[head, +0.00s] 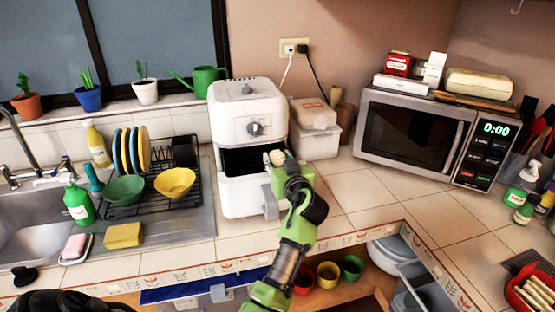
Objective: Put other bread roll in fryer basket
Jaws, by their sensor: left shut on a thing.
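The white air fryer (247,110) stands on the counter with its fryer basket (240,196) pulled out at the front. The basket's dark inside is partly visible, and its right side and handle are partly behind my gripper. My left gripper (279,164) is at the basket's right edge, shut on a small pale bread roll (277,156). The roll is at the height of the basket's opening; I cannot tell whether it touches the basket. No other roll can be made out inside the basket. My right gripper is not in view.
A dish rack (160,185) with plates and bowls stands left of the fryer, by the sink (30,215). A lidded container (315,130) and the microwave (410,135) stand to the right. A red bowl (520,290) is at lower right. Counter in front of the microwave is clear.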

